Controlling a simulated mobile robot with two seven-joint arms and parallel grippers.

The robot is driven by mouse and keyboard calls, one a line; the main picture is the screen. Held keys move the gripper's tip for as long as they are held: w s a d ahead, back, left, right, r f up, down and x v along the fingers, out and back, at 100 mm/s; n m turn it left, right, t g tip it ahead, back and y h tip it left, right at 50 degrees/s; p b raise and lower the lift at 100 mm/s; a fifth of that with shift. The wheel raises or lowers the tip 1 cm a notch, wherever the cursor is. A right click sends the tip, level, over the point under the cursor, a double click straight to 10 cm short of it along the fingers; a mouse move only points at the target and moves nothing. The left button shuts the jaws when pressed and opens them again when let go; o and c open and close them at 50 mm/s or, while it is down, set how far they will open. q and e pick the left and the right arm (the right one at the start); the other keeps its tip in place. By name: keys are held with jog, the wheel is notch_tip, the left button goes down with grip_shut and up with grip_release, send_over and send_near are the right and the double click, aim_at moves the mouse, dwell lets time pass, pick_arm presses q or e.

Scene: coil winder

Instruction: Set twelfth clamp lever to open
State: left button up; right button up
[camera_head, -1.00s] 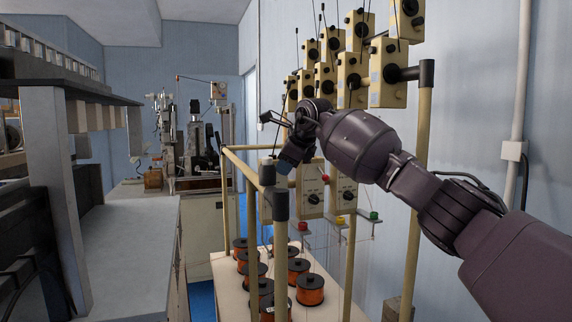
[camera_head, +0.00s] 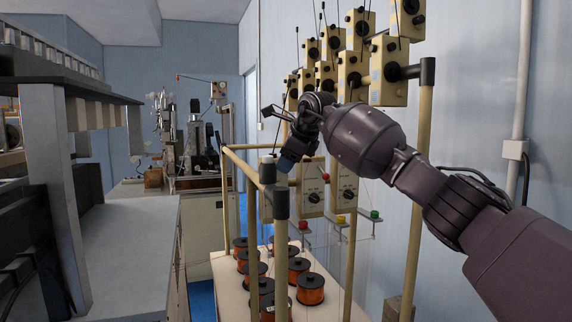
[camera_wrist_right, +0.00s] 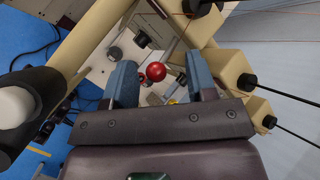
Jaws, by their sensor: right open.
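My right gripper (camera_head: 286,164) is at the frame of the yellow-posted rack, in front of the control boxes. In the right wrist view my right gripper (camera_wrist_right: 160,82) is open, with its two blue-grey fingers apart. A red ball knob (camera_wrist_right: 156,71) shows between the fingertips; I cannot tell whether it touches them. In the head view a red knob (camera_head: 326,176) shows just right of the gripper. Which lever is the twelfth, and its setting, I cannot tell. My left gripper is not in view.
Yellow tension boxes (camera_head: 388,70) stand in rows above my right arm. Copper-wire spools (camera_head: 310,289) stand on the pale shelf below. Small red (camera_head: 303,225) and green (camera_head: 375,215) pieces sit on brackets. A grey bench (camera_head: 130,240) is at left.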

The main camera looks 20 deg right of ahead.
pick_arm(q)
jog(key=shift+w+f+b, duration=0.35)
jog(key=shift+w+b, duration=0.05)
jog(key=shift+b, duration=0.5)
pick_arm(e)
jog(key=v, duration=0.9)
jog(key=shift+s+r, duration=0.15)
jog(key=shift+s, duration=0.05)
jog(key=shift+d, duration=0.1)
